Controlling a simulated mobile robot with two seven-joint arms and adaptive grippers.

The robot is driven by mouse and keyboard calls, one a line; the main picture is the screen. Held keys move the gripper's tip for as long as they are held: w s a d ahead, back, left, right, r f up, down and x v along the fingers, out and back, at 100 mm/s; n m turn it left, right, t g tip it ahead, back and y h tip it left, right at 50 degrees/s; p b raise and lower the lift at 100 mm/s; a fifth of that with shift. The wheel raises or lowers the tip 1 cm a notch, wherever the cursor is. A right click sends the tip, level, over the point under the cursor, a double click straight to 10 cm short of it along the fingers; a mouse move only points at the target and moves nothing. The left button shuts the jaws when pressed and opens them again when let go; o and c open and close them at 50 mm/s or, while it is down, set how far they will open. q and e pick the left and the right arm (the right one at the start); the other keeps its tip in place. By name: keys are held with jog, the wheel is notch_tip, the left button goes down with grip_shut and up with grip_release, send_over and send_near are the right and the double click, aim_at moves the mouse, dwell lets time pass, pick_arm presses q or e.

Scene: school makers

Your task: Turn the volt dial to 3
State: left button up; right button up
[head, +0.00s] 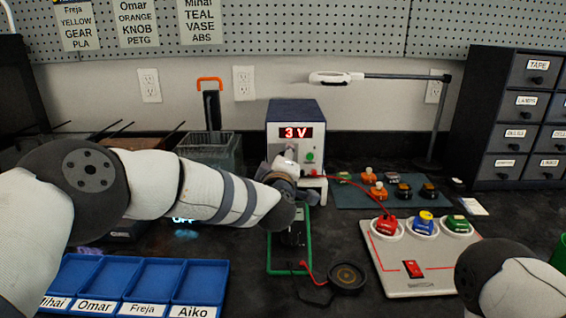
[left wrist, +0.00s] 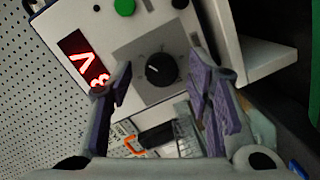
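The power supply (head: 295,112) stands at the back centre of the bench, and its red display (head: 296,133) reads 3 V. The display also shows in the left wrist view (left wrist: 86,60), tilted. The black volt dial (left wrist: 162,70) sits on a grey panel, with a pale pointer mark. My left gripper (head: 287,166) is in front of the supply and hides the dial in the head view. In the left wrist view its two purple-grey fingers (left wrist: 158,75) stand apart on either side of the dial, with visible gaps. My right gripper is not in view.
A red wire runs from the supply to a switch board (head: 410,285) at the right. A green-edged board (head: 273,262) lies below my left wrist. Blue labelled trays (head: 205,268) are at the front left. A dark mat (head: 350,197) with components lies right of the supply.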

pick_arm(q)
jog(key=s, duration=0.8)
jog(key=s+r, duration=0.1)
jog(key=s, duration=0.3)
jog(key=shift+a+r, duration=0.1)
jog(key=shift+a, duration=0.25)
